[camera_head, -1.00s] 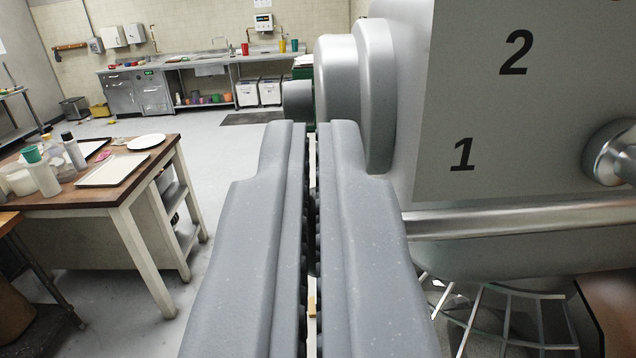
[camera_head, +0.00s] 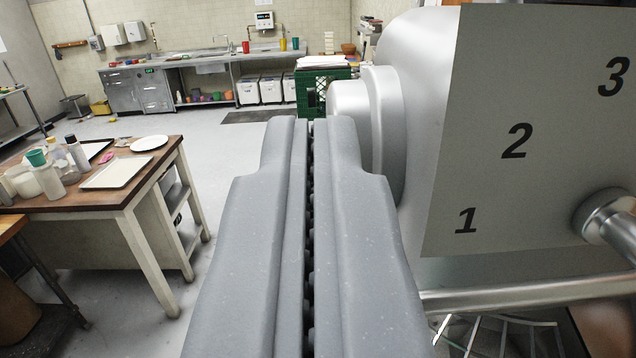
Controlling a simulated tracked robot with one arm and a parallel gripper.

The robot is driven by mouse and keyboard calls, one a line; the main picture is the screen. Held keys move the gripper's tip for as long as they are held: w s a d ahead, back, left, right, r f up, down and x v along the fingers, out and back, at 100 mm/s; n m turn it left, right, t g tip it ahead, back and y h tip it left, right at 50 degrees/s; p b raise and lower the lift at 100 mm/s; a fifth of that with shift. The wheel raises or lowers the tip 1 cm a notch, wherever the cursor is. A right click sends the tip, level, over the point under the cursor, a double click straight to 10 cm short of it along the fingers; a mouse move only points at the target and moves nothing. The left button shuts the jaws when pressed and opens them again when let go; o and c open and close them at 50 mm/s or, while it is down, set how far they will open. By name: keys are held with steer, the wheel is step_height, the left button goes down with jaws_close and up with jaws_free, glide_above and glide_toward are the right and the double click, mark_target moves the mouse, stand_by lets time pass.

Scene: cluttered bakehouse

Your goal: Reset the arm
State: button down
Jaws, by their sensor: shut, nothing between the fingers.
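My gripper (camera_head: 310,128) reaches forward through the middle of the view. Its two grey fingers lie side by side, shut with nothing between them. A large grey mixer (camera_head: 412,110) fills the right side. It has a flat panel numbered 1, 2 and 3 and a round knob. The fingertips appear just left of the mixer's round front hub in the picture. I cannot tell how far apart they are in depth. The rest of my arm is not in view.
At left stands a wooden-topped table (camera_head: 122,196) with trays, bottles and a white plate (camera_head: 149,143). A green crate (camera_head: 341,73) stands beyond the fingertips. A steel counter (camera_head: 215,60) lines the back wall. Grey floor (camera_head: 225,150) is clear between table and gripper.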

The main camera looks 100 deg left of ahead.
steer(key=w+d+f, duration=0.2)
steer(key=d, duration=0.7)
steer(key=w+d+f+m+t+h, duration=0.1)
steer(key=w+f+m+t+h, duration=0.6)
steer(key=m+t, duration=0.6)
steer(key=d+f+m+t+h, duration=0.2)
steer(key=d+f+m+h, duration=0.1)
steer(key=d+h, duration=0.3)
steer(key=d+f+m+t+h, duration=0.2)
steer(key=d+f+h, duration=0.2)
steer(key=d+h, duration=0.2)
steer(key=shift+w+d+m+t+p, duration=0.3)
steer(key=shift+d+m+t+p, duration=0.15)
steer(key=shift+d, duration=0.5)
